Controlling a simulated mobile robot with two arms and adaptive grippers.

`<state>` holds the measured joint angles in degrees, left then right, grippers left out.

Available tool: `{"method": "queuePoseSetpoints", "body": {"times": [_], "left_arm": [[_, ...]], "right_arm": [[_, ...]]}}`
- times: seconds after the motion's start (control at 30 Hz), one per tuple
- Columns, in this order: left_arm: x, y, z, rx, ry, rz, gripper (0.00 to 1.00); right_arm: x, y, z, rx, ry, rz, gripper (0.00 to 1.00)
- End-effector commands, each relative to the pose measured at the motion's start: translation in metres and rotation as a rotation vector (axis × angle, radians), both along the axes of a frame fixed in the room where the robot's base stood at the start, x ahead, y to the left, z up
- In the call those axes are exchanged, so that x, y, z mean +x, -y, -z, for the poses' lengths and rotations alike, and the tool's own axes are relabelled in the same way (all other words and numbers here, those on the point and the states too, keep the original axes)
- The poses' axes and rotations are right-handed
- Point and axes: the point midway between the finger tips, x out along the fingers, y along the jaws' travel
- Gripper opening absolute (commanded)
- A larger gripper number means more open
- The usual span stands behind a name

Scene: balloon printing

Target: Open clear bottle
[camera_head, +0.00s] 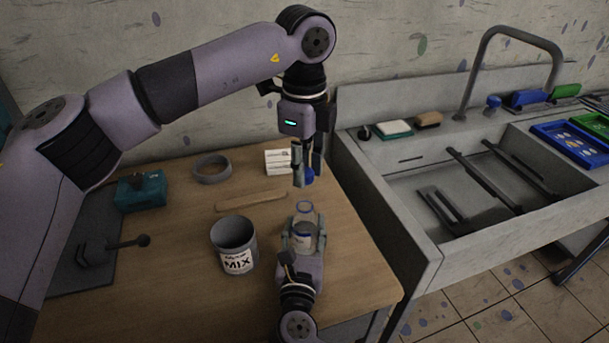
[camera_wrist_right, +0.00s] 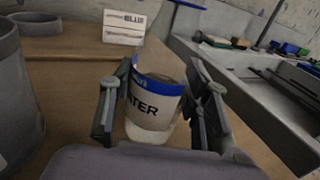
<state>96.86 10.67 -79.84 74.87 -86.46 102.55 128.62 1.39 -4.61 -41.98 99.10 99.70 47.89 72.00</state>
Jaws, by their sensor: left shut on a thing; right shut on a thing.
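The clear bottle (camera_head: 305,212) stands upright near the front right of the wooden table. My right gripper (camera_head: 303,240) is shut around its body. The right wrist view shows the bottle (camera_wrist_right: 155,102) between both fingers, with a label reading "TER" under a blue band. My left gripper (camera_head: 306,165) points down above the bottle and is shut on a small blue cap (camera_head: 308,177). A gap shows between the cap and the bottle's neck. The fingers partly hide the cap.
A grey MIX can (camera_head: 236,262) stands left of the bottle. A wooden stick (camera_head: 250,201), a grey ring (camera_head: 212,168) and a white label card (camera_head: 278,160) lie behind. A teal box (camera_head: 141,192) is at the left. The sink (camera_head: 450,190) adjoins on the right.

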Motion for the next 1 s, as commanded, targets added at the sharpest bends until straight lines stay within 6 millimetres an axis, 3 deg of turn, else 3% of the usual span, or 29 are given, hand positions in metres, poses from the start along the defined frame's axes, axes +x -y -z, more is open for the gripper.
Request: {"method": "queuePoseSetpoints", "body": {"times": [0.13, 0.17, 0.2, 0.5, 0.83, 1.0], "left_arm": [[0.0, 0.0, 0.0, 0.0, -0.001, 0.0, 0.0], [0.0, 0.0, 0.0, 0.0, -0.001, 0.0, 0.0], [0.0, 0.0, 0.0, 0.0, -0.001, 0.0, 0.0], [0.0, 0.0, 0.001, 0.0, -0.001, 0.001, 0.0], [0.0, 0.0, 0.001, 0.0, -0.001, 0.0, 0.0], [0.0, 0.0, 0.001, 0.0, -0.001, 0.0, 0.0]], "right_arm": [[0.0, 0.0, 0.0, -0.001, -0.001, 0.0, 0.0], [0.0, 0.0, 0.0, -0.001, -0.001, 0.0, 0.45], [0.0, 0.0, 0.0, -0.001, -0.001, 0.0, 0.47], [0.0, 0.0, 0.0, 0.0, 0.0, 0.0, 0.67], [-0.002, 0.0, 0.0, 0.0, 0.0, 0.0, 0.67], [-0.023, -0.002, 0.001, 0.001, -0.003, -0.002, 0.67]]}}
